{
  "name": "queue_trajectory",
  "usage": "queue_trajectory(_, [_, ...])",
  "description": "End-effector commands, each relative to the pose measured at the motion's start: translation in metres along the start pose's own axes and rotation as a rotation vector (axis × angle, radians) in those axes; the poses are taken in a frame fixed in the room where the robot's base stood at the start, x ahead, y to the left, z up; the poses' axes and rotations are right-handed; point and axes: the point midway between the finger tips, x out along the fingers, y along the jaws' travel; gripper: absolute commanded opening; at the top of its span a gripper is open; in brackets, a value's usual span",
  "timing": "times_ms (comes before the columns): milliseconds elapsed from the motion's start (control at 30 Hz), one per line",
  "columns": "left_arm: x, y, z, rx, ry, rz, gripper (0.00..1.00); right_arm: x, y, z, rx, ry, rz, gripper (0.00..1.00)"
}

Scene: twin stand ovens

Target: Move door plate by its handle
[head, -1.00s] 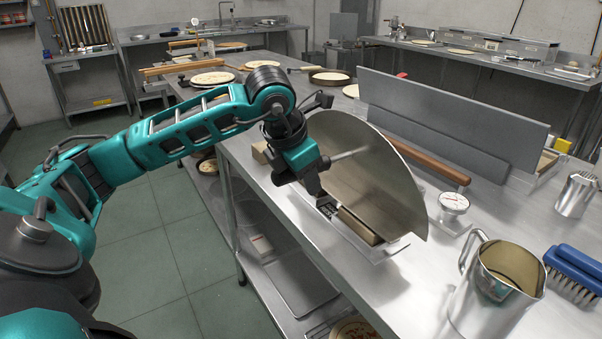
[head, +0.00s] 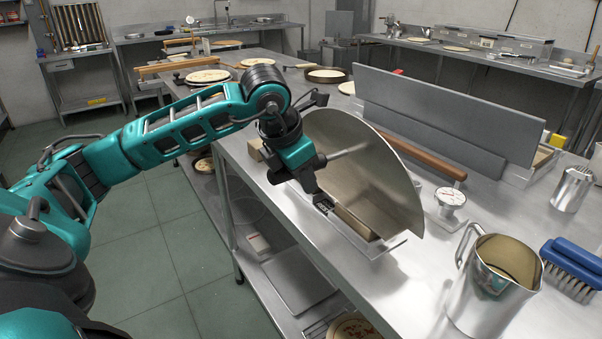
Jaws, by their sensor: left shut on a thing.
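The door plate (head: 385,190) is a half-round sheet of grey metal. It stands upright, slightly tilted, with its straight edge low, at a wooden block and a flat metal base (head: 388,243) on the steel table. A pale handle rod (head: 348,152) sticks out from its near face toward my left gripper (head: 321,198). My left gripper comes from the left and is shut on the handle. The grip itself is partly hidden by the gripper's own body. My right gripper is not in view.
A dial gauge (head: 449,198), metal pitcher (head: 492,285), blue brush (head: 573,265) and shaker (head: 572,189) stand to the right. The table's left edge runs below the gripper.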

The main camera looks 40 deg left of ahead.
Motion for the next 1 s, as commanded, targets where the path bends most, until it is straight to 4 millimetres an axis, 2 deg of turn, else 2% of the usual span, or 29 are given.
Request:
queue_trajectory(33, [-0.002,0.001,0.002,-0.001,-0.008,0.002,0.40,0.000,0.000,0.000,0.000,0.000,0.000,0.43])
queue_trajectory(300, [-0.001,0.000,0.001,0.000,-0.003,0.001,0.66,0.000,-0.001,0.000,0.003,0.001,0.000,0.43])
queue_trajectory(667, [-0.001,0.000,-0.001,0.000,0.003,0.000,0.67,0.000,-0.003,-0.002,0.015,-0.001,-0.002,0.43])
queue_trajectory(767, [-0.018,0.000,0.001,0.001,-0.003,0.001,0.67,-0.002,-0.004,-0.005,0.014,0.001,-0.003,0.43])
queue_trajectory(1000, [-0.073,0.001,0.002,0.000,-0.006,0.004,0.67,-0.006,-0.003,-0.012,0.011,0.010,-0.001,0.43])
